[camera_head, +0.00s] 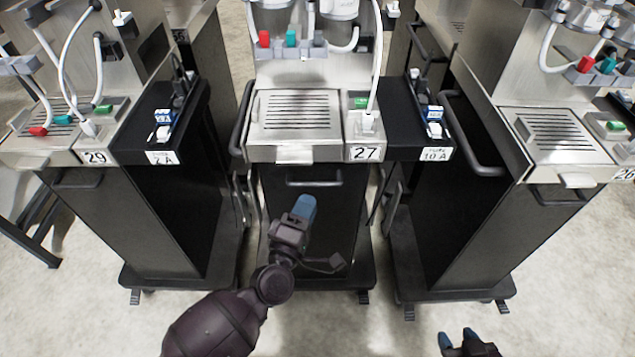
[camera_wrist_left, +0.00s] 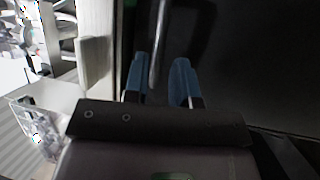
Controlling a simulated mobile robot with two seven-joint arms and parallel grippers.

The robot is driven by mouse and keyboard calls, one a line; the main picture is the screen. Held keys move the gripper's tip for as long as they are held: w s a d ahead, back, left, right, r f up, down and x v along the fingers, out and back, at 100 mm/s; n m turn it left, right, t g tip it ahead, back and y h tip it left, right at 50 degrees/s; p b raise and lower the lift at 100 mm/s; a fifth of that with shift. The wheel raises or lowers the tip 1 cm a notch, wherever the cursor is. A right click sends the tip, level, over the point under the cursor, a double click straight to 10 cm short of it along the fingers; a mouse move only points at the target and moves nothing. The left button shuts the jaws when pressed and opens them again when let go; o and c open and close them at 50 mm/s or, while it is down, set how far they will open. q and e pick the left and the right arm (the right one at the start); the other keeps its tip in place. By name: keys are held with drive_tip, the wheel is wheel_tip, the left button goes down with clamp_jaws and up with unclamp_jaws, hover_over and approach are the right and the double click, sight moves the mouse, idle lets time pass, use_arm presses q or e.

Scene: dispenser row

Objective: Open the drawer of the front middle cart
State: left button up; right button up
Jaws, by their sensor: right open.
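The front middle cart, labelled 27, has a dark front panel (camera_head: 340,215) that sits flush, so its drawer looks shut. A horizontal bar handle (camera_head: 314,183) runs across the top of that panel. My left gripper (camera_head: 305,207) is in front of the panel, just below the handle in the head view. In the left wrist view, my left gripper's blue fingers (camera_wrist_left: 160,78) are apart, and the handle (camera_wrist_left: 156,45) appears as a thin light bar beyond and between their tips. Contact cannot be told. My right gripper (camera_head: 459,340) is open and empty at the bottom, above the floor.
Cart 29 (camera_head: 130,215) stands on the left and another cart (camera_head: 490,225) on the right, each with a side handle. The middle cart's metal drip tray (camera_head: 298,115) and tubes are above the handle. Pale floor (camera_head: 400,335) in front is clear.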

sight(318, 184)
use_arm(q)
drive_tip(key=shift+x, duration=3.15)
drive_tip(key=shift+c, duration=0.2)
clamp_jaws()
